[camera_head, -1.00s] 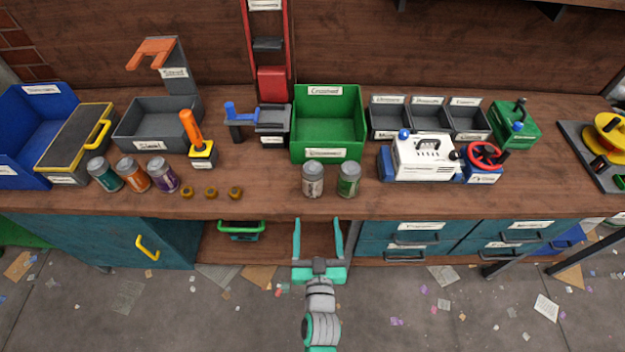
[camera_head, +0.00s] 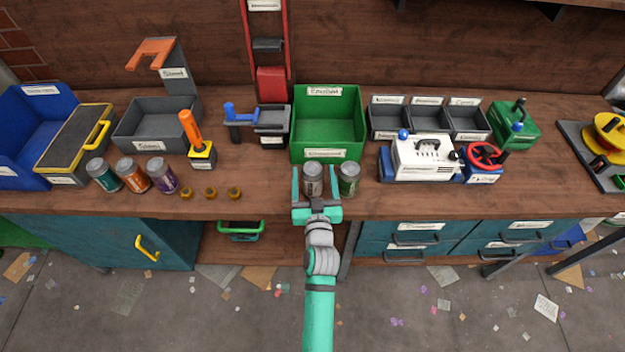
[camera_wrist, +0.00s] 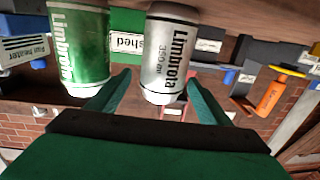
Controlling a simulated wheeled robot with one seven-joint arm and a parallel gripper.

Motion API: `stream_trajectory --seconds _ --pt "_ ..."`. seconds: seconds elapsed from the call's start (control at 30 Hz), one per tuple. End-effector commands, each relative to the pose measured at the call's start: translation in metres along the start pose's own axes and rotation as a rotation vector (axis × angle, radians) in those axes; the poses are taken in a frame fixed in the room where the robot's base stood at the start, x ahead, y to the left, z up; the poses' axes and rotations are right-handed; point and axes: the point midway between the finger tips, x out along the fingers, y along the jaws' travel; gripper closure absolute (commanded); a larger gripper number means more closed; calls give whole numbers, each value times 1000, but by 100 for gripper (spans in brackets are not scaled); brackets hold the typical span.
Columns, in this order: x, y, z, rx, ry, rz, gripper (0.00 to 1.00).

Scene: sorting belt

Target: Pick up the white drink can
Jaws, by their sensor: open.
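The white drink can (camera_head: 313,179), a pale can with a silver top, stands upright near the front of the bench. In the wrist view the same can (camera_wrist: 168,55) shows dark "Limbrota 350 ml" lettering and appears upside down. My gripper (camera_head: 317,184) is open, with one teal finger on each side of the white can. I cannot tell whether either finger touches it. A green can (camera_head: 349,179) stands close to the right of the white can, just outside the right finger. The green can (camera_wrist: 78,45) is on the left in the wrist view.
A green bin (camera_head: 328,125) stands right behind the cans. A white machine (camera_head: 424,158) is to the right. Several brass pieces (camera_head: 211,193) and three other cans (camera_head: 133,175) stand to the left. Bare bench lies between the brass pieces and my gripper.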

Motion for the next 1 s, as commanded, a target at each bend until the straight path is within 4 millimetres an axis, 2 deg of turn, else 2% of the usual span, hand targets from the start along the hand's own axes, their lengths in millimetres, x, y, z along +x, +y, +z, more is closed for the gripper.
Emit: stream_trajectory --seconds 0.4,0.7,0.77,0.9,1.0 --pt "47 -2 4 1 0 0 28" --pt "51 -2 4 1 0 0 28" --pt "51 -3 4 1 0 0 39" --pt "51 -3 4 1 0 0 71" --pt "50 -3 4 1 0 0 71"
